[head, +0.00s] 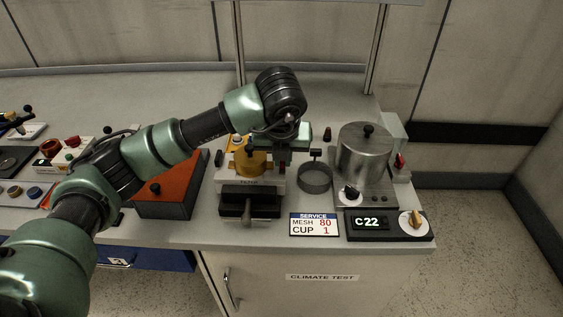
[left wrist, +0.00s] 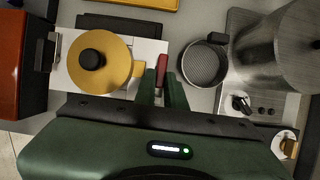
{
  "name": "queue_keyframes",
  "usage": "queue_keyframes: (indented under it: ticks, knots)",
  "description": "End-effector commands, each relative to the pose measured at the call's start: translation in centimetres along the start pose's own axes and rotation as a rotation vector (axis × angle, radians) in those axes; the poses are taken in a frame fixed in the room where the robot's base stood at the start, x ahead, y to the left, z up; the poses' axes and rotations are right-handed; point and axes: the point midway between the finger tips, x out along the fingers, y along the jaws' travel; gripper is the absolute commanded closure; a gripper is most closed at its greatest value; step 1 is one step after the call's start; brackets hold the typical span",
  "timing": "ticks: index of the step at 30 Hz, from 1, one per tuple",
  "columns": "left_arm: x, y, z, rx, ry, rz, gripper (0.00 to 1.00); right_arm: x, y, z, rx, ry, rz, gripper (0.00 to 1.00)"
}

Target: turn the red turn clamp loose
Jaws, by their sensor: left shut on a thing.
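The red turn clamp (left wrist: 161,66) shows as a short red piece at the right edge of the white block that carries the yellow round lid (left wrist: 97,62). My left gripper (left wrist: 161,90) comes over it from above, and its two fingers are shut on it. In the head view my left gripper (head: 284,150) is just right of the yellow lid (head: 250,163) and hides most of the clamp. The lid has a black knob and lies on the white block (head: 240,181). My right gripper is in neither view.
A round mesh sieve (head: 315,178) stands close on the right, then a metal pot (head: 364,152) with a black knob. A C22 display (head: 371,222) and a service card (head: 314,225) lie in front. An orange-topped box (head: 170,190) stands left, under my arm.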

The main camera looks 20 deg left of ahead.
Motion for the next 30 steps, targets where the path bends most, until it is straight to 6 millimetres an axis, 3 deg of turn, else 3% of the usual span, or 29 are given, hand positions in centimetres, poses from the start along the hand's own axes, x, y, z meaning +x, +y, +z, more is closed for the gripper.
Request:
queue_keyframes:
  ticks: [17,18,20,30]
  knots:
    - [-0.11,-0.06,0.13,-0.034,-0.002,0.012,1.00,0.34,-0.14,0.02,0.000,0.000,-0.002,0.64]
    - [-0.11,-0.06,0.13,-0.034,-0.002,0.011,0.83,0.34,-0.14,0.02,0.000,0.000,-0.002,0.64]
    - [-0.10,-0.06,0.12,-0.034,-0.002,0.011,0.67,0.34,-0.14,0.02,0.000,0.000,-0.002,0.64]
    - [-0.19,-0.08,0.06,-0.031,-0.001,0.011,0.67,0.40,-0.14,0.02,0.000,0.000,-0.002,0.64]
